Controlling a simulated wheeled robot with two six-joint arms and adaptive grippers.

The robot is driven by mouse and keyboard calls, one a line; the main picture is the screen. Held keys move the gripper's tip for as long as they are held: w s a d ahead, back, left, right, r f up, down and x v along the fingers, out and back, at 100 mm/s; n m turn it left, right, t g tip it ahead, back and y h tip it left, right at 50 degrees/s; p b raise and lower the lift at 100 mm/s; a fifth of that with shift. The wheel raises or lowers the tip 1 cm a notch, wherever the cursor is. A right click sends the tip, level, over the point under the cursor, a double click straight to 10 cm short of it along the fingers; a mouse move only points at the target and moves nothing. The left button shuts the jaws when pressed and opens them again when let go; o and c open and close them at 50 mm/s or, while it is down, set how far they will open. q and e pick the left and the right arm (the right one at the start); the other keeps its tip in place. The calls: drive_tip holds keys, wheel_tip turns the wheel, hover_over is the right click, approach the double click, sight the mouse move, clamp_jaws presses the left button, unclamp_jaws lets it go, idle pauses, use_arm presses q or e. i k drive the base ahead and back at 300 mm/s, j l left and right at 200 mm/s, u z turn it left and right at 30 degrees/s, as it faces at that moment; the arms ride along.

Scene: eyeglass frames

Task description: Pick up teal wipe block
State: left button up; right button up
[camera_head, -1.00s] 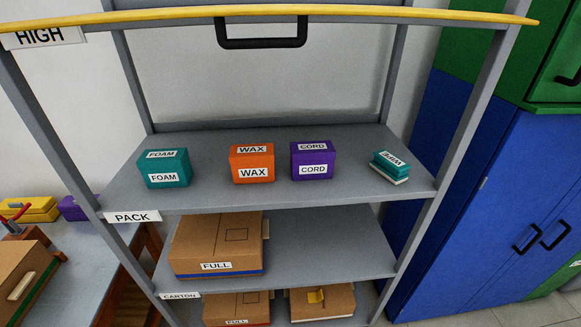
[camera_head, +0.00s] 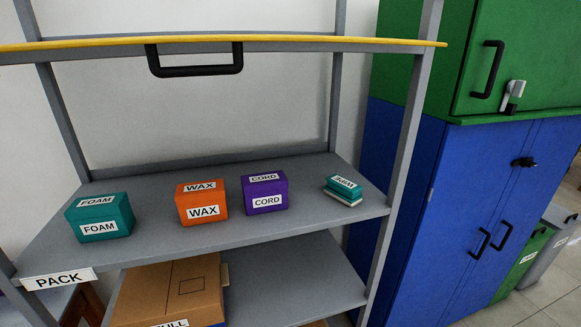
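The teal wipe block (camera_head: 343,187) sits at the right end of the PACK shelf (camera_head: 240,239). It is a small teal block with a white label on top and a pale layer underneath. Nothing touches it. A larger teal FOAM box (camera_head: 100,217) stands at the left end of the same shelf. Neither of my grippers shows in the head view.
An orange WAX box (camera_head: 202,203) and a purple CORD box (camera_head: 265,193) stand between the FOAM box and the wipe block. A yellow-edged upper shelf (camera_head: 300,41) with a black handle hangs above. A blue and green cabinet (camera_head: 420,190) stands right of the rack.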

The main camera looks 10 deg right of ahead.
sight(343, 190)
drive_tip(key=k+l+z, duration=0.2)
drive_tip(key=l+z, duration=0.25)
drive_tip(key=l, duration=0.5)
drive_tip(key=l+z, duration=0.45)
drive_tip(key=l, duration=0.55)
